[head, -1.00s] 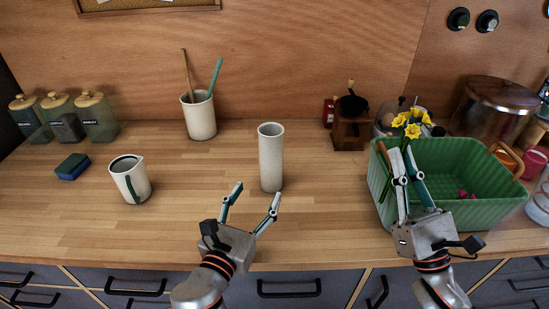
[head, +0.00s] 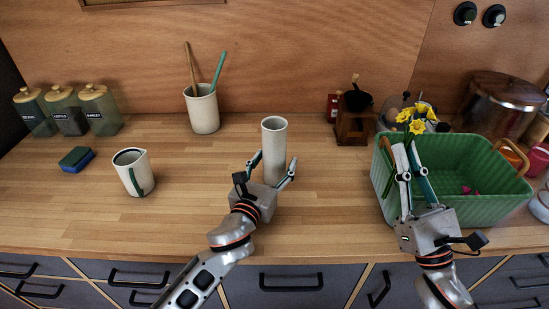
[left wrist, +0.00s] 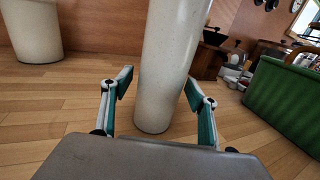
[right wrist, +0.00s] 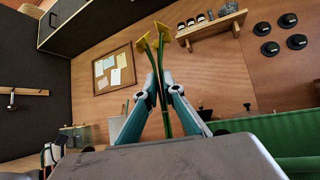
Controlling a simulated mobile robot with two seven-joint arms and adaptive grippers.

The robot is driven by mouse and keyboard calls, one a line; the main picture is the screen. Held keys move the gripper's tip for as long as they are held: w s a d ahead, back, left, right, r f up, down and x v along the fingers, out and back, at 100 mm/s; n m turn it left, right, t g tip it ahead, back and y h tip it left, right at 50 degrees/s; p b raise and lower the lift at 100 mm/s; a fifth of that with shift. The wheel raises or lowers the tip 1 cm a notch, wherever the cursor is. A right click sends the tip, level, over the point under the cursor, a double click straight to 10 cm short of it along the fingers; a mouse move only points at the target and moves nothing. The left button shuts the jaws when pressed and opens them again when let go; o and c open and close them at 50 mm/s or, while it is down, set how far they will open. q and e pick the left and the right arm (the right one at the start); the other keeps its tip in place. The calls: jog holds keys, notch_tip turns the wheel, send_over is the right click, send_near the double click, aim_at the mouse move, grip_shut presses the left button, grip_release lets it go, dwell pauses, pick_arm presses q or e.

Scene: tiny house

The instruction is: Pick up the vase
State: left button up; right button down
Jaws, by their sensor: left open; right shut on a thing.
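The vase (head: 274,140) is a tall, pale speckled cylinder standing upright on the wooden counter. It also shows in the left wrist view (left wrist: 168,70), between the two fingers. My left gripper (head: 272,170) is open, with one finger on each side of the lower vase; I cannot tell whether either finger touches it.
A white pitcher (head: 133,174) and a blue-green sponge (head: 76,159) stand to the left. A utensil crock (head: 202,110) is behind. The green basket (head: 480,205) fills the right. A coffee grinder (head: 354,120) stands at the back. Counter between pitcher and vase is clear.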

pick_arm(q)
jog(key=c, duration=1.4)
jog(key=shift+r, duration=0.1)
jog(key=shift+c, duration=0.2)
